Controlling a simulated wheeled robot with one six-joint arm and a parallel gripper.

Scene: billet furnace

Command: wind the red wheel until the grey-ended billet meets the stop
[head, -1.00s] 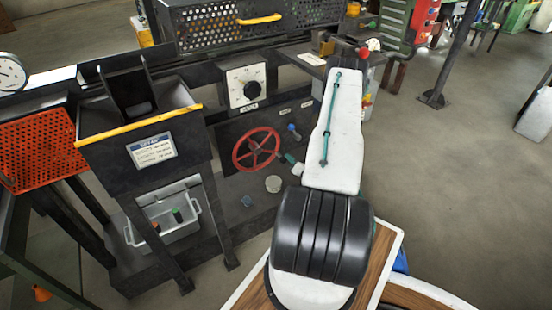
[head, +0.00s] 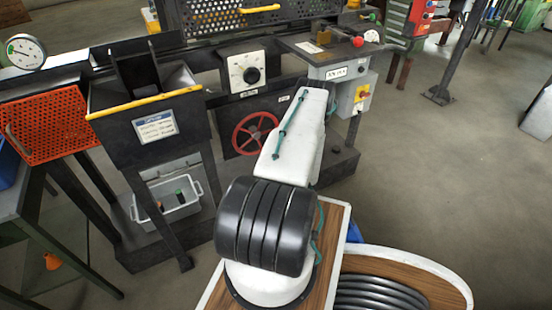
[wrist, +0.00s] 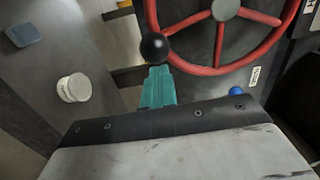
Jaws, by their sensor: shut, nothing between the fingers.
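The red wheel (head: 236,143) stands upright on the dark machine front, its right side partly hidden by my arm. It also fills the top of the wrist view (wrist: 220,70), with a grey hub and a black ball knob (wrist: 154,46) at its lower left rim. My gripper (wrist: 157,80), with teal fingers, is shut and empty. Its tips lie just below the black knob in the wrist view; I cannot tell whether they touch it. In the head view the gripper is hidden behind my arm. I cannot make out the grey-ended billet or the stop.
A white dial panel (head: 247,73) is above the wheel. A black hopper (head: 155,120) and a grey bin (head: 168,200) stand left. A control box with a red button (head: 358,42) is at right. The wrist view shows a blue knob (wrist: 236,91) and a white round cap (wrist: 74,88). Open floor lies right.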

